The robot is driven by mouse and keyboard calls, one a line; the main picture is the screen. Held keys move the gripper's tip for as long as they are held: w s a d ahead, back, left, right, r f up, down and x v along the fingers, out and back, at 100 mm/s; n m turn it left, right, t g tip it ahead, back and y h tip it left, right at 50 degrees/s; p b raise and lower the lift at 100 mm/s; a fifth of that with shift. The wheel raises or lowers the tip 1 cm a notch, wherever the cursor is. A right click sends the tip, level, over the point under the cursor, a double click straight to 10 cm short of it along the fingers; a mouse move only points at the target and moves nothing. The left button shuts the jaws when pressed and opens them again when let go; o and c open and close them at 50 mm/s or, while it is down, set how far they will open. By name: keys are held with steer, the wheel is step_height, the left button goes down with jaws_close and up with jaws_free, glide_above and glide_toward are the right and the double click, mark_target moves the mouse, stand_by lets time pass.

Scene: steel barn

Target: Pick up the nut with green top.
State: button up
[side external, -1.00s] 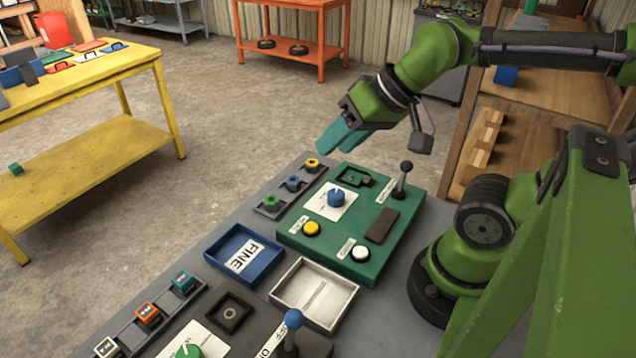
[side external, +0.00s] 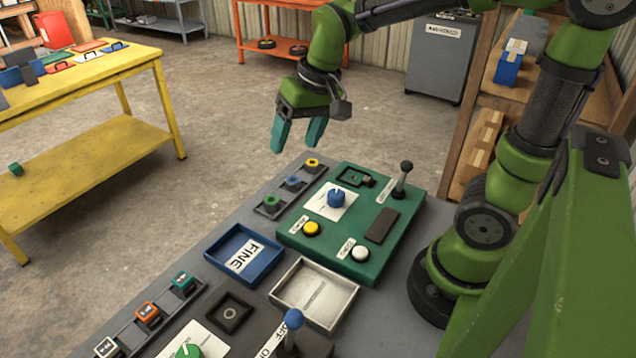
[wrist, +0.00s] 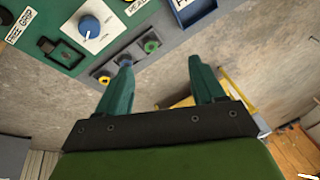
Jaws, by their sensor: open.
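The nut with green top (side external: 271,202) sits at the near end of a grey strip on the table, beside the green panel. It also shows in the wrist view (wrist: 151,46). The nut with blue top (side external: 293,183) is in the middle of the strip, and the nut with yellow top (side external: 312,164) is at the far end. In the wrist view a finger partly covers the blue one (wrist: 124,60); the yellow one (wrist: 104,80) is beside it. My gripper (side external: 297,148) is open and empty, with its teal fingers pointing down above the strip's far end. Both fingers (wrist: 158,62) show apart in the wrist view.
The green panel (side external: 318,262) has a blue knob (side external: 336,198), buttons and an upright lever (side external: 402,178). A blue tray (side external: 217,262) marked FINE and a metal tray (side external: 328,318) lie nearer. A blue-topped lever (side external: 292,320) stands in front. Open floor lies left of the table.

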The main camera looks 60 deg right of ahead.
steer(key=w+d+f+m+g+h, duration=0.1)
steer(key=w+f+g, duration=0.1)
steer(key=w, duration=0.3)
steer(key=w+d+f+g, duration=0.1)
steer(key=w+f, duration=0.2)
steer(key=w, duration=0.2)
glide_above(270, 198)
steer(key=shift+m, duration=0.3)
steer(key=f, duration=0.9)
steer(key=shift+w+d+f, duration=0.15)
steer(key=shift+d+f, duration=0.1)
steer(key=shift+f, duration=0.15)
steer(key=shift+a+f, duration=0.2)
steer(key=shift+f, duration=2.45)
steer(key=c, duration=1.2)
steer(key=shift+r, duration=0.1)
